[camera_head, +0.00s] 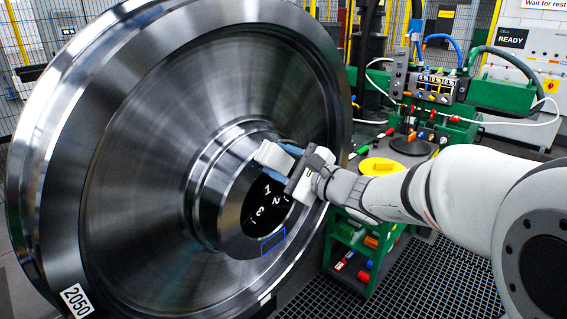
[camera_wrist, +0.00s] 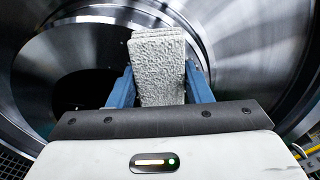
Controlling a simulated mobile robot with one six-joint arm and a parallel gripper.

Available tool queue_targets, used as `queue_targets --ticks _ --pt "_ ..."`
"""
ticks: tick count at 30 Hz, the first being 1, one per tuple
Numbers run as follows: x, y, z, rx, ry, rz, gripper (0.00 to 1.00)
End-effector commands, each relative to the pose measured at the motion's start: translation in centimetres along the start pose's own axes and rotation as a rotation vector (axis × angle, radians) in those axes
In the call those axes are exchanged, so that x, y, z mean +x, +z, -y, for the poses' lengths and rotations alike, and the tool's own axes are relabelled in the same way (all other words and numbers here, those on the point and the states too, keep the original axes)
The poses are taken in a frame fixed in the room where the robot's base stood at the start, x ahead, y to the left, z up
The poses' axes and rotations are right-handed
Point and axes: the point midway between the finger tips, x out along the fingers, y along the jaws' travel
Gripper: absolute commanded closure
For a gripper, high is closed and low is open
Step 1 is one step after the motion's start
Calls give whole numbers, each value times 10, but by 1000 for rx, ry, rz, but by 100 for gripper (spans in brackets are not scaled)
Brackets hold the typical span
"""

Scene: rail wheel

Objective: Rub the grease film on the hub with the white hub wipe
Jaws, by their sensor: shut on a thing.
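The large steel rail wheel (camera_head: 130,170) stands at the left, with its round hub (camera_head: 212,190) protruding from the middle. My gripper (camera_head: 283,153) is at the upper right of the hub's front face. Its blue fingers are shut on the white hub wipe (camera_head: 269,156), a pale block. In the wrist view the rough-textured wipe (camera_wrist: 160,65) sits between the fingers, in front of the dark bore and hub ring (camera_wrist: 205,45). I cannot tell whether the wipe touches the hub. No grease film can be made out clearly; the wipe and gripper cover part of the hub face.
The dark bore (camera_head: 258,212) carries white numbers, and a blue outlined rectangle (camera_head: 273,241) lies at its lower edge. A green cart (camera_head: 365,250) with tools and a yellow item (camera_head: 379,167) stands behind my arm. A control box (camera_head: 435,86) is at the back right.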

Motion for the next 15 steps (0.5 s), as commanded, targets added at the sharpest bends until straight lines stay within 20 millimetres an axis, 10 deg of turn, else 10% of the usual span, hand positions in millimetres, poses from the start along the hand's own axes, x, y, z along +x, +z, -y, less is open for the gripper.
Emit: queue_targets --ticks 15 --pt "2 23 -25 0 0 1 73"
